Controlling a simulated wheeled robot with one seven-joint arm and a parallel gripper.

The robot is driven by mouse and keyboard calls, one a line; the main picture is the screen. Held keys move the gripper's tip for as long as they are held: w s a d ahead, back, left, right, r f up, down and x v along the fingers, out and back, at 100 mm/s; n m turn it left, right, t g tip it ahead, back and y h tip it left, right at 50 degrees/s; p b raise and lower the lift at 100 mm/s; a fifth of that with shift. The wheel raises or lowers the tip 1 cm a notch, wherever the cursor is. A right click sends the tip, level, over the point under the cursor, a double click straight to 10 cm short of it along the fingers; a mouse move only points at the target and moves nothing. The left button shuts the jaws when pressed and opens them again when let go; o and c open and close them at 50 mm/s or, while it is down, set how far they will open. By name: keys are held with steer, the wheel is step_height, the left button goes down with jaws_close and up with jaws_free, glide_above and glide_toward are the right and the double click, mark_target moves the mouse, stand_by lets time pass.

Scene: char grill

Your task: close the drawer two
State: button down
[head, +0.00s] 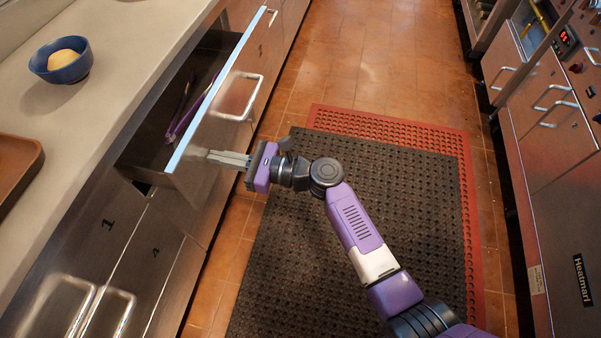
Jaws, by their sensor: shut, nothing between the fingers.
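An open steel drawer (213,108) sticks out from under the counter on the left, with a bright top edge and a bar handle (238,97) on its front. No number is readable on its front, so I cannot tell from a label that it is drawer two. Purple objects (181,112) lie inside it. My gripper (212,156) is shut and empty, with its fingers pointing left at the near part of the drawer front. The fingertips look touching or very close to the front; I cannot tell which.
The counter (125,75) holds a blue bowl (61,61) with a round yellowish item and a brown tray (15,165) at the left edge. Cabinet fronts marked 1 and 4 are below. A dark mat (375,200) covers the floor. Cooking equipment (560,130) lines the right side.

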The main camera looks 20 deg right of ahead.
steer(key=b+x, duration=0.4)
steer(key=x, duration=0.9)
steer(key=shift+a+f, duration=0.1)
steer(key=shift+f, duration=0.05)
steer(key=shift+w+a+b, duration=0.35)
steer(key=shift+a+b, duration=0.05)
steer(key=shift+a, duration=0.1)
steer(key=shift+w+a+r, duration=0.1)
steer(key=shift+a+r, duration=0.05)
steer(key=shift+r, duration=0.15)
steer(key=shift+a, duration=0.1)
